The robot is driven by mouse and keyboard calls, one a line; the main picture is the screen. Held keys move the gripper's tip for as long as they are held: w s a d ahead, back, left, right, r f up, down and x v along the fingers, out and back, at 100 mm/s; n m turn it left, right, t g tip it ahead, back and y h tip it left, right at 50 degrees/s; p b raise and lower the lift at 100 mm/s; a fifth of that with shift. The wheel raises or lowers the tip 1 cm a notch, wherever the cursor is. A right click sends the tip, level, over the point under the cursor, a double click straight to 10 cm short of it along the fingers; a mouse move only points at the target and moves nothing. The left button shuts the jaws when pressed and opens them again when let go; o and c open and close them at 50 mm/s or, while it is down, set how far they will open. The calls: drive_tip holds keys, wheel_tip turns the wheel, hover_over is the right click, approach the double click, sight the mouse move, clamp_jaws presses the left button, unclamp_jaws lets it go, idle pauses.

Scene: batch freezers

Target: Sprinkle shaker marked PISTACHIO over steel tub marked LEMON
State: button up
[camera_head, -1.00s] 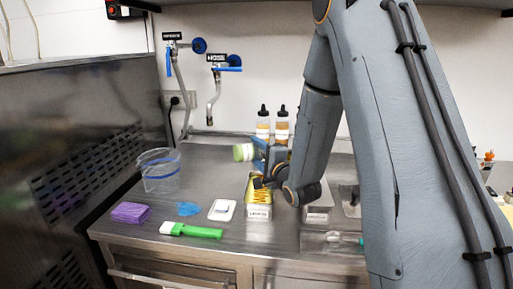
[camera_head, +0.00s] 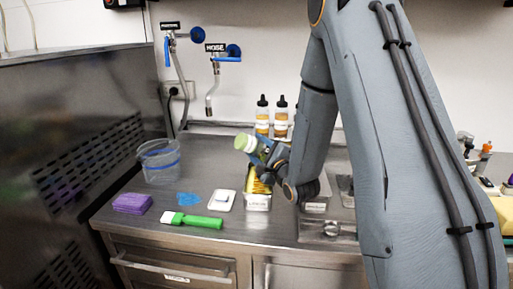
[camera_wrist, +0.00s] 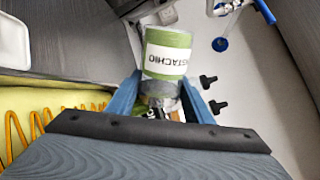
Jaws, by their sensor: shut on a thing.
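The green shaker with a white label (camera_head: 246,143) is held tilted above the steel tub with yellow contents (camera_head: 258,203). The tub's front label is small and seems to read LEMON. In the wrist view the shaker (camera_wrist: 167,55) shows its label upside down, with "STACHIO" readable. My gripper (camera_head: 264,149) is shut on the shaker, and its two blue fingers (camera_wrist: 160,95) sit on either side of its near end. My arm hides part of the counter right of the tub. The yellow contents with orange waves (camera_wrist: 50,110) fill the lower left of the wrist view.
A clear bucket (camera_head: 160,165), purple sponge (camera_head: 132,203), blue cloth (camera_head: 188,199), white scale-like item (camera_head: 222,200) and green-handled brush (camera_head: 193,220) lie left of the tub. Two bottles (camera_head: 271,118) stand behind. Another steel tub (camera_head: 314,207) is to the right.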

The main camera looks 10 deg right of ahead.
drive_tip(key=shift+r+p, duration=0.6)
drive_tip(key=shift+r, duration=0.25)
drive_tip(key=shift+f+b, duration=0.5)
drive_tip(key=shift+f, duration=0.4)
drive_tip(key=shift+r, duration=0.1)
drive_tip(key=shift+s, duration=0.1)
